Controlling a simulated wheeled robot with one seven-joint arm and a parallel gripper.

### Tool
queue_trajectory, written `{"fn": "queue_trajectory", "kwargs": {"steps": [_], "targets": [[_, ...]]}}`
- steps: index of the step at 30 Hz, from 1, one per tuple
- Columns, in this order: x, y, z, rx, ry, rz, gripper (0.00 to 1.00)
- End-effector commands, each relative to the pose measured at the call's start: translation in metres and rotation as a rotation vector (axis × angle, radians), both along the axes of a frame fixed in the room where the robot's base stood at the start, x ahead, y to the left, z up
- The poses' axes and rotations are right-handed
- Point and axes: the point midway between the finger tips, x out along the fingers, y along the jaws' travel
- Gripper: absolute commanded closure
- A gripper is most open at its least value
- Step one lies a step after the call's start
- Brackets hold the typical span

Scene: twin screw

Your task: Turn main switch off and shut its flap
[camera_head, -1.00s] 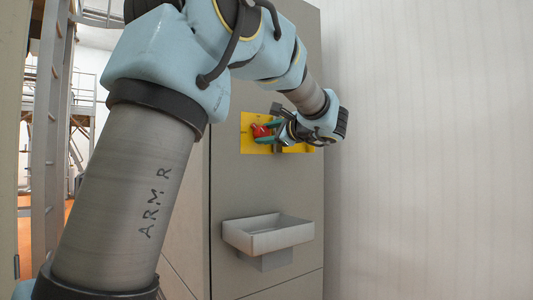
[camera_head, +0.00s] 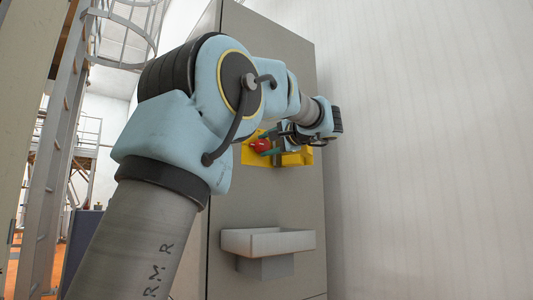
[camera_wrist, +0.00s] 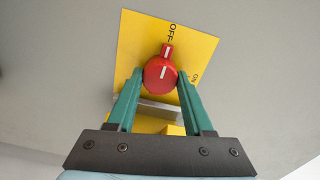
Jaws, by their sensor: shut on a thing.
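The main switch is a red knob (camera_wrist: 160,75) on a yellow plate (camera_wrist: 128,45) with OFF and ON printed on it. The white mark on the knob points up in the wrist view, at the OFF print. My gripper (camera_wrist: 160,84) is shut on the knob, one green finger on each side. In the head view, the red knob (camera_head: 262,146) shows at the left of my gripper (camera_head: 272,142), which partly covers the yellow plate (camera_head: 250,155). A grey bar and a yellow block show below the knob in the wrist view. I cannot tell whether either is the flap.
The plate is on a tall grey cabinet (camera_head: 230,195). A pale open tray (camera_head: 240,243) juts out below it. A plain white wall (camera_head: 430,150) stands to the right. A ladder (camera_head: 55,150) stands at the left. The cabinet face between plate and tray is clear.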

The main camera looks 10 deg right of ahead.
Motion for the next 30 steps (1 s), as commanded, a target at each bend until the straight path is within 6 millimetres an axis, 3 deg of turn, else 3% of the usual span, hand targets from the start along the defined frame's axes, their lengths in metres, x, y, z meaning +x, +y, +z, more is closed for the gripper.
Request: {"fn": "queue_trajectory", "kwargs": {"steps": [17, 18, 26, 30], "targets": [[0.0002, -0.0002, -0.0014, -0.033, -0.013, 0.002, 1.00], [0.0002, -0.0002, -0.0014, -0.033, -0.013, 0.002, 0.47], [0.0002, -0.0002, -0.0007, -0.031, -0.013, 0.001, 0.19], [0.0002, -0.0001, -0.0004, -0.031, -0.013, 0.001, 0.19]]}}
